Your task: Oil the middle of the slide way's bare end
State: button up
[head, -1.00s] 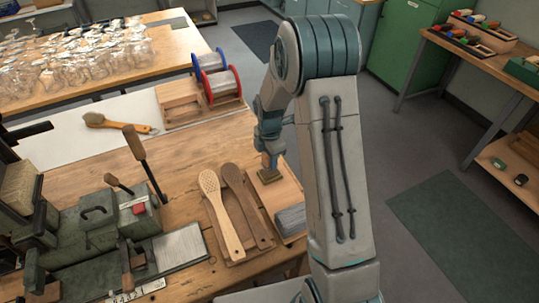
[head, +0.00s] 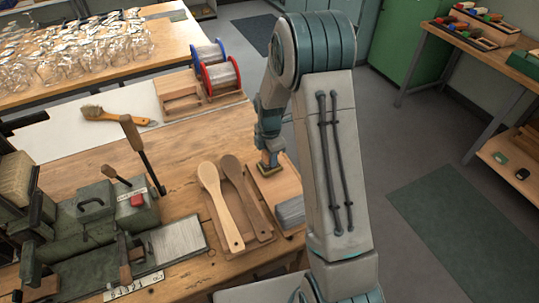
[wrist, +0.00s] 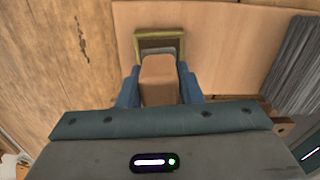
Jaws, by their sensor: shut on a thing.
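My gripper (wrist: 160,88) is shut on a tan wooden block-like handle (wrist: 159,80), its blue fingers on either side. The handle stands in or just above a small olive square frame (wrist: 140,46) on a wooden board; its lower end is hidden, so I cannot tell whether it touches. In the head view my gripper (head: 269,158) is low over the same frame (head: 266,171). The slide way seems to be the pale grey metal strip (head: 180,243) of the dark green machine at lower left, its right end bare. My gripper is well to the right of it.
A grey bristle bundle (head: 290,213) is near the board's front. The machine's upright lever (head: 140,150) rises above the bench. Wire spools (head: 220,75) stand behind.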

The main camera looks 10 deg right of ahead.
jog(key=shift+f+b, duration=0.55)
jog(key=shift+f, duration=0.05)
dwell(1.6)
jog(key=shift+r+p, duration=2.2)
jog(key=shift+r, duration=1.4)
jog(key=shift+f, duration=0.1)
